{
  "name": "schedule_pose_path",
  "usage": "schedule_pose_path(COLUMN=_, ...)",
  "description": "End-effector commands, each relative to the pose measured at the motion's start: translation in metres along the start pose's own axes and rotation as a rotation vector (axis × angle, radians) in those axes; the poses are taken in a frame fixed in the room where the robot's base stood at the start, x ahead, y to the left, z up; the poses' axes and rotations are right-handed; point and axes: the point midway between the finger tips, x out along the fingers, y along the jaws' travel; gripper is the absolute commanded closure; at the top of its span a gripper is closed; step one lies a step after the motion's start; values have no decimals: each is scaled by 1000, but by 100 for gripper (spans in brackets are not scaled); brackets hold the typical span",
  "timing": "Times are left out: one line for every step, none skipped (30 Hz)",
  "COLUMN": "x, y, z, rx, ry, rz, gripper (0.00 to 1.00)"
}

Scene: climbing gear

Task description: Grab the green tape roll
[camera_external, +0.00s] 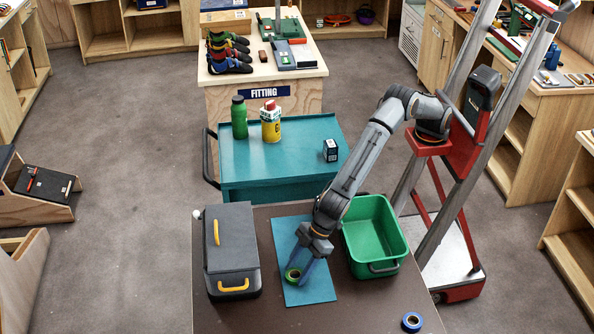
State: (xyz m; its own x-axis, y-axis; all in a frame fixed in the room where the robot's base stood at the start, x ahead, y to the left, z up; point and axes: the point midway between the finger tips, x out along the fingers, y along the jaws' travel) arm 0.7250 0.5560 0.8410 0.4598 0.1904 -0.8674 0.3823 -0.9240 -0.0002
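The green tape roll (291,277) lies on a blue mat (318,291) on the dark table. My gripper (297,272) reaches down over the mat, with its fingers at the roll, one towards its left side and one towards its right. The fingers are apart, but I cannot tell whether they press on the roll. The roll appears to be at mat level, and the fingers partly hide it.
A green bin (401,246) stands right of the mat and a grey box with yellow handles (232,262) stands left. A teal cart (285,165) with bottles stands behind the table.

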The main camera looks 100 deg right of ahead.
Motion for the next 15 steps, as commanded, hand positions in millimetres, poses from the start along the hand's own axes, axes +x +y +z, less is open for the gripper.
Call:
schedule_pose_path(x=0, y=0, z=0, rx=0, ry=0, rz=0, gripper=66)
schedule_pose_path(x=0, y=0, z=0, rx=0, ry=0, rz=0, gripper=71)
schedule_pose_path(x=0, y=0, z=0, rx=0, ry=0, rz=0, gripper=75)
schedule_pose_path(x=0, y=0, z=0, rx=0, ry=0, rz=0, gripper=75)
schedule_pose_path(x=0, y=0, z=0, rx=0, ry=0, rz=0, gripper=75)
schedule_pose_path(x=0, y=0, z=0, rx=0, ry=0, rz=0, gripper=75)
schedule_pose_path(x=0, y=0, z=0, rx=0, ry=0, rz=0, gripper=75)
schedule_pose_path(x=0, y=0, z=0, rx=0, ry=0, rz=0, gripper=75)
schedule_pose_path(x=0, y=0, z=0, rx=0, ry=0, rz=0, gripper=75)
schedule_pose_path(x=-1, y=0, z=-1, rx=0, ry=0, rz=0, gripper=75)
schedule_pose_path(x=-2, y=0, z=-2, rx=0, ry=1, rz=0, gripper=75)
schedule_pose_path(x=-5, y=0, z=-3, rx=0, ry=2, rz=0, gripper=75)
schedule_pose_path(x=-8, y=0, z=-5, rx=0, ry=3, rz=-1, gripper=75)
schedule_pose_path(x=-11, y=0, z=-7, rx=0, ry=4, rz=-1, gripper=75)
schedule_pose_path(x=-16, y=0, z=-10, rx=-1, ry=4, rz=-1, gripper=75)
